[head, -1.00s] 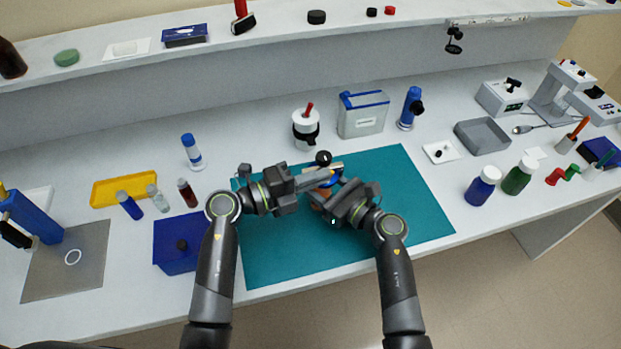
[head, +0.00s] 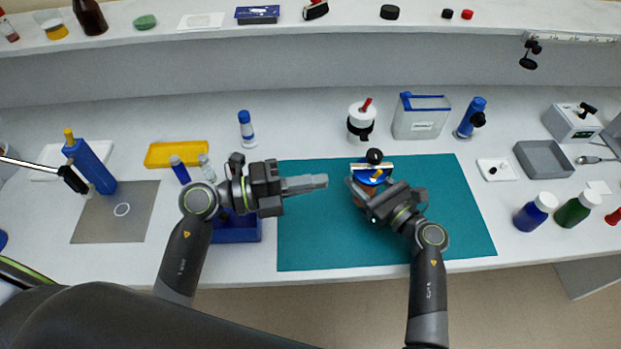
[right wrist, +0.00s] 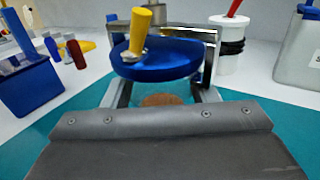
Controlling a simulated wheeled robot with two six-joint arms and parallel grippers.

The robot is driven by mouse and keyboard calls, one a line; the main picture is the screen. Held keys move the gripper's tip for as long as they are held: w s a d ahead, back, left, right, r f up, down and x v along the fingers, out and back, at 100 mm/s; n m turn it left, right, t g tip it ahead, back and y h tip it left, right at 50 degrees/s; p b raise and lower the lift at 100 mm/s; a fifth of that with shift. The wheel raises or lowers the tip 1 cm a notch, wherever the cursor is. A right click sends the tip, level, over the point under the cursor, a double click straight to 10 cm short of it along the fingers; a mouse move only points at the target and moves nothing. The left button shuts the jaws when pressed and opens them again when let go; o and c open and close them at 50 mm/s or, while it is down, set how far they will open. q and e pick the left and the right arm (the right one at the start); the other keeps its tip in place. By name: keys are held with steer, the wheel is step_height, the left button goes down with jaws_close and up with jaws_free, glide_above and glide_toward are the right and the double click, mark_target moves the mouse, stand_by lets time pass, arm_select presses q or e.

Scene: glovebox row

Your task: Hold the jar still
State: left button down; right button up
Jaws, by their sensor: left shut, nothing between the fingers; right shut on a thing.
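The jar (head: 359,199) stands on the teal mat (head: 310,240), brownish and mostly hidden by my right gripper (head: 364,190). It has a blue round lid (head: 372,177) with a yellow knob on top. In the right wrist view the blue lid (right wrist: 165,60) sits above and between the fingers, and a bit of the brown jar (right wrist: 161,100) shows below it. My right gripper is shut on the jar. My left gripper (head: 326,181) is shut and empty, pointing right over the mat, with a gap between it and the jar.
A pale bar with a black ball (head: 375,156) is right behind the lid. A white container (head: 361,124) and a grey box with blue trim (head: 420,120) stand behind the mat. A blue box (head: 238,229) lies under my left arm. The mat's right side is clear.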

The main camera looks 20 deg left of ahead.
steer(key=shift+r, duration=0.1)
steer(key=o, duration=1.3)
